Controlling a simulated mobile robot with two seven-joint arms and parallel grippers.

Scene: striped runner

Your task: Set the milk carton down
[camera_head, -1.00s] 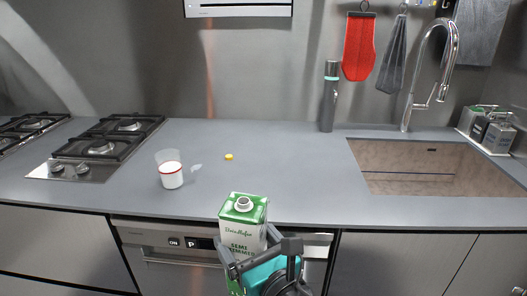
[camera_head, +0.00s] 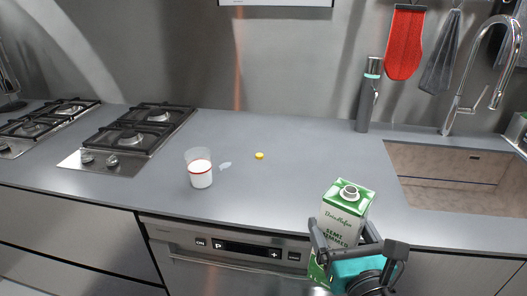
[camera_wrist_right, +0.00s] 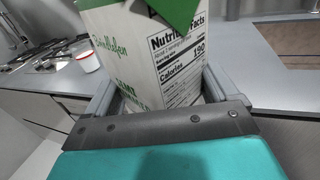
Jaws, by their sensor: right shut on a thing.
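The milk carton (camera_head: 343,218) is white and green with an open-looking round spout on top. My right gripper (camera_head: 342,245) is shut on it, with one finger on each side, in front of the counter's front edge; the carton's top overlaps the counter in the head view. In the right wrist view the carton (camera_wrist_right: 150,65) fills the space between the fingers, its nutrition label facing the camera. It looks slightly tilted. My left gripper is not in view.
A yellow cap (camera_head: 259,156) lies behind. The gas hob (camera_head: 130,140) is left, a bottle (camera_head: 367,95) at the back, the sink (camera_head: 450,180) right.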

